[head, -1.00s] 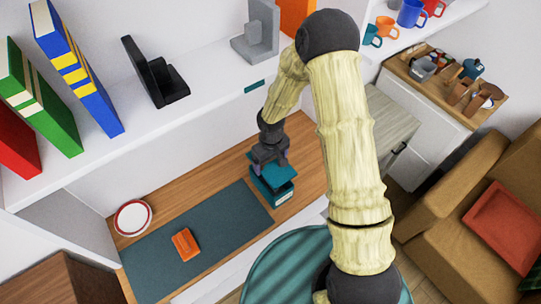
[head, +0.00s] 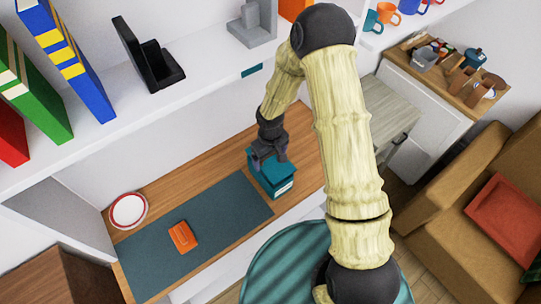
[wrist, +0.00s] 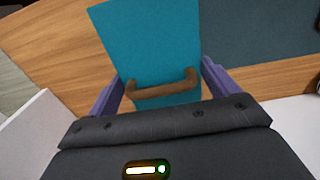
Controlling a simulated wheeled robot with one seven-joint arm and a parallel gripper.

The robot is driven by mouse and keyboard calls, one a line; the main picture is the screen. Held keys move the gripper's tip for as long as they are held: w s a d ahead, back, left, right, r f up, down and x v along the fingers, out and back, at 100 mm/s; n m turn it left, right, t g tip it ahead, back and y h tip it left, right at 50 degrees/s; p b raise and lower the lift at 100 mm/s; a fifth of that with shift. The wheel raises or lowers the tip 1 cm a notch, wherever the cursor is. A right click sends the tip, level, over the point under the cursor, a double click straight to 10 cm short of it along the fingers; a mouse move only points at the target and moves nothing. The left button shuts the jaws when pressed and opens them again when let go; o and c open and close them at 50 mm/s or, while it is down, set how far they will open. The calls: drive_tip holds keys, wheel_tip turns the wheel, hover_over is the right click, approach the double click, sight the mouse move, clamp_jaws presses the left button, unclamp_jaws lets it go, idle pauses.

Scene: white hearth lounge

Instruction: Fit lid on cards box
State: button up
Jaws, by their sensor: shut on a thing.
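The teal cards box (head: 280,188), with a pale label on its front, stands on the wooden surface just right of the dark mat. The teal lid (wrist: 150,40) with a brown handle (wrist: 165,88) fills the middle of the wrist view. My gripper (head: 268,157) is above the box. Its purple fingers in the wrist view are on either side of the handle and shut on it. In the head view the lid is at the box's top, partly hidden by my gripper. I cannot tell whether it is fully seated.
An orange item (head: 183,237) lies on the dark mat (head: 222,222). A red-rimmed plate (head: 128,210) is at the left. A white shelf (head: 165,110) with books and a black holder (head: 150,62) overhangs behind. A round teal table (head: 290,265) is in front.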

sight(270, 159)
drive_tip(key=shift+f+b, duration=1.25)
drive_tip(key=shift+f, duration=0.35)
drive_tip(key=o, duration=0.8)
drive_tip(key=shift+r, duration=0.1)
wheel_tip(270, 159, up, 17)
drive_tip(key=shift+r+b, duration=0.1)
drive_tip(key=shift+b, duration=0.8)
